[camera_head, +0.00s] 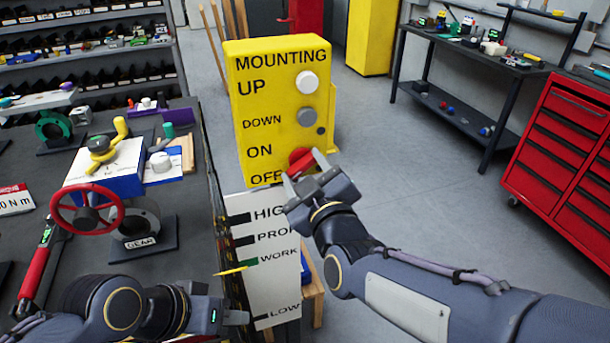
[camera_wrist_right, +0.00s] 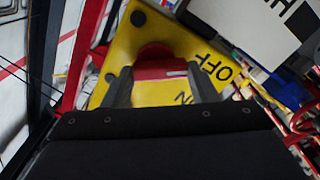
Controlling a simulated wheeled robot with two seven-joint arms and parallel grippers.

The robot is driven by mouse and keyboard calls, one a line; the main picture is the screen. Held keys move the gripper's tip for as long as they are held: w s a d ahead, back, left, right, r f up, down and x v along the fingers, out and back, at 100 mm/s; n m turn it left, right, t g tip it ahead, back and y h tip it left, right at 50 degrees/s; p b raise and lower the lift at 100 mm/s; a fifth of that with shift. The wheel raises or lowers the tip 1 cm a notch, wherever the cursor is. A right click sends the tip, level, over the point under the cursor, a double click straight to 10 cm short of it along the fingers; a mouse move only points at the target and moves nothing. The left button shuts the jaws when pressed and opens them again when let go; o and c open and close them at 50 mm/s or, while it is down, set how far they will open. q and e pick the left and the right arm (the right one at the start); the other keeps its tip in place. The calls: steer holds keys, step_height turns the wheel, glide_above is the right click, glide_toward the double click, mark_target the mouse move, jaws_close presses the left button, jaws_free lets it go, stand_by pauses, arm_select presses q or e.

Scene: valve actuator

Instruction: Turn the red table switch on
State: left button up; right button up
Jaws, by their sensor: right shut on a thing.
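The red table switch (camera_head: 300,159) is a round knob low on the front of a yellow box (camera_head: 272,65), beside the ON and OFF labels. My right gripper (camera_head: 304,167) has its two fingers on either side of the knob and is shut on it. The right wrist view shows the red knob (camera_wrist_right: 155,62) between the fingers (camera_wrist_right: 160,88). A pale mark on the knob points towards the OFF label in that view. My left gripper (camera_head: 236,318) is low over the table edge, away from the switch; its fingers are not clear.
A white button and a grey button (camera_head: 309,117) sit above the switch on the box. A dark workbench (camera_head: 185,225) with a red handwheel (camera_head: 87,208) stands at left. A white label board (camera_head: 272,262) is below the box. A red tool cabinet (camera_head: 565,150) stands at right.

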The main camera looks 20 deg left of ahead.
steer(key=m+b, duration=0.2)
steer(key=m, duration=0.1)
steer(key=shift+f+m, duration=0.1)
steer(key=shift+m, duration=0.2)
steer(key=m+b, duration=0.1)
steer(key=m, duration=0.2)
steer(key=shift+m+b, duration=0.3)
steer(key=shift+b, duration=0.05)
steer(key=m+b, duration=0.1)
steer(key=m, duration=0.1)
steer(key=m+b, duration=0.1)
steer(key=m, duration=0.1)
steer(key=shift+w+d+r, duration=0.1)
steer(key=shift+r, duration=0.1)
steer(key=shift+r+m+b, duration=0.1)
steer(key=shift+m+b, duration=0.5)
steer(key=shift+m, duration=1.3)
steer(key=o, duration=1)
steer(key=shift+d+r, duration=0.1)
